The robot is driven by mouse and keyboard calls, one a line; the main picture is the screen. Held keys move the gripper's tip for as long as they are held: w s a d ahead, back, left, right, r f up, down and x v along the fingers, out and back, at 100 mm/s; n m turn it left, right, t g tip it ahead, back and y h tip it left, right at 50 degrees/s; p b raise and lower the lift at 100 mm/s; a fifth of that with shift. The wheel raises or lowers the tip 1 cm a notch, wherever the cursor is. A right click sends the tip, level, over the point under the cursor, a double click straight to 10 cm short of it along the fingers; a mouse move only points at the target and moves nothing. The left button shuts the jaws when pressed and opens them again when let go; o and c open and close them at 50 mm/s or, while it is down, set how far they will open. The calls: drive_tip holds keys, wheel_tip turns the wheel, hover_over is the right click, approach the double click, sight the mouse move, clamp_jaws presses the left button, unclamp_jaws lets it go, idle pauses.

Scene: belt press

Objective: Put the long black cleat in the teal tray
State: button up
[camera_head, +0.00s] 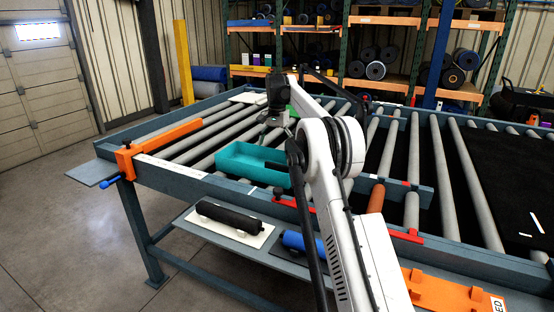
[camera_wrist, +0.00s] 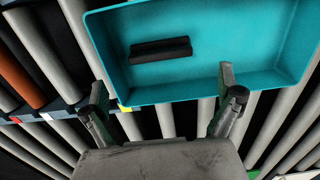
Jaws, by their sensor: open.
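The teal tray (camera_head: 243,171) rests on the roller bed in the head view, left of my arm. It also fills the upper part of the wrist view (camera_wrist: 240,42). A long black cleat (camera_wrist: 160,50) lies on the tray's floor, toward the left in the wrist view. The tray's wall hides it in the head view. My gripper (camera_head: 275,127) is above the bed just behind the tray. In the wrist view my gripper (camera_wrist: 163,92) is open, with its two fingers spread apart at the tray's near edge. Nothing is between the fingers, and the cleat is apart from them.
An orange bar clamp (camera_head: 160,145) stands at the bed's left end. A shelf below holds a black-handled float (camera_head: 230,217) and a blue roll (camera_head: 300,242). A black belt (camera_head: 505,180) lies at right. A white sheet (camera_head: 257,97) lies behind the gripper.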

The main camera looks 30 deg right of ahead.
drive_tip(key=s+a+r+n+t, duration=0.1)
drive_tip(key=s+a+r, duration=0.3)
drive_tip(key=r, duration=0.3)
drive_tip(key=s+a+r+n+t, duration=0.1)
drive_tip(key=s+a+r+n, duration=0.2)
drive_tip(key=r, duration=0.4)
drive_tip(key=s+a+r+n+t, duration=0.1)
drive_tip(key=s+a+r, duration=0.1)
drive_tip(key=s+a, duration=0.4)
drive_tip(key=s+a+r, duration=0.2)
drive_tip(key=s+a, duration=0.1)
drive_tip(key=s, duration=0.5)
drive_tip(key=s+a+f+n+t, duration=0.1)
drive_tip(key=s+a+f, duration=0.15)
drive_tip(key=s, duration=0.55)
drive_tip(key=s+a+f+n+t, duration=0.15)
drive_tip(key=s+a, duration=0.25)
drive_tip(key=s, duration=0.4)
drive_tip(key=s+a+f+n+t, duration=0.1)
drive_tip(key=s+a+f+n, duration=0.2)
drive_tip(key=s+f, duration=0.8)
drive_tip(key=s, duration=0.3)
drive_tip(key=shift+s+a+f+t, duration=0.2)
drive_tip(key=shift+s+f+t, duration=0.05)
drive_tip(key=shift+s+t, duration=0.15)
